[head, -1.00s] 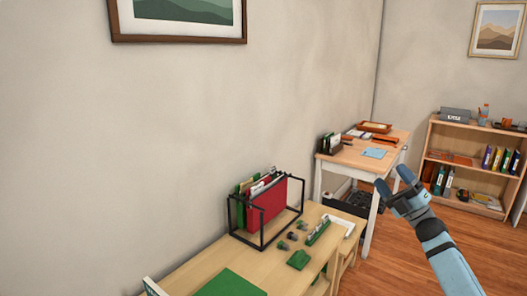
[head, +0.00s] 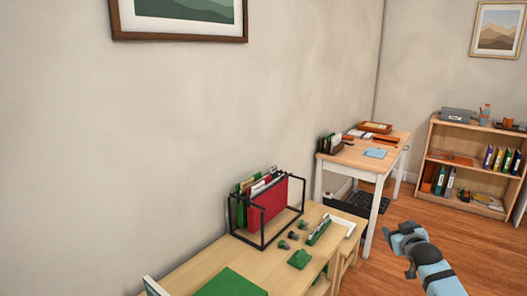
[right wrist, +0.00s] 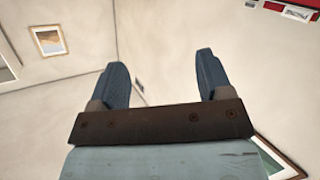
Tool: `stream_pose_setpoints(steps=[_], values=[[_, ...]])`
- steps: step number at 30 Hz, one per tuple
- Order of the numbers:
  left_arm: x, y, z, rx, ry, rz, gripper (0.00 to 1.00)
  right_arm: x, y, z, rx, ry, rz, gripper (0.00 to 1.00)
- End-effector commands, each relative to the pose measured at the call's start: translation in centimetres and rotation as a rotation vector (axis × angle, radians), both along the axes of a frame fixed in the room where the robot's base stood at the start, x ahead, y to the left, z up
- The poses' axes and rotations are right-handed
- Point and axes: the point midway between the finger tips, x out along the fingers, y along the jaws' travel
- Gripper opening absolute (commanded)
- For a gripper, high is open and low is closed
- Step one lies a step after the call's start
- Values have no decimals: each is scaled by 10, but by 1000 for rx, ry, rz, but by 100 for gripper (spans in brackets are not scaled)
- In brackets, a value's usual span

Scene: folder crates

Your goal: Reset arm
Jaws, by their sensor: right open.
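My right gripper (head: 392,238) is in the lower right of the head view, over the wooden floor and to the right of the near desk. In the right wrist view its two blue fingers (right wrist: 161,80) stand wide apart with nothing between them. Behind them that view shows pale wall and picture frames, tilted over. My left gripper does not show in either view.
A light wood desk (head: 190,272) runs along the wall, with a black wire rack (head: 263,243) of red and green folders on it. A white-legged table (head: 346,159) and a bookshelf (head: 436,139) stand farther back. Open floor (head: 425,219) lies around my right gripper.

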Motion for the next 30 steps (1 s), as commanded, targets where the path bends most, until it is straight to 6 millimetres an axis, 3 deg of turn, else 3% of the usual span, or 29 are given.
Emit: stream_pose_setpoints(steps=[1,5,8,12,15,21,30], values=[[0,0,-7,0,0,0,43,-13,12,-21,3,12,17,72],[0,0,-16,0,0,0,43,-51,44,-67,15,44,63,72],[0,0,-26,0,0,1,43,-93,76,-109,35,78,107,72],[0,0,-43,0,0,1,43,-170,125,-166,83,131,174,72],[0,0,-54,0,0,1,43,-230,158,-195,130,167,215,72],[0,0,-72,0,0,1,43,-332,204,-221,223,226,266,72],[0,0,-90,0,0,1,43,-426,237,-221,330,279,289,72]])
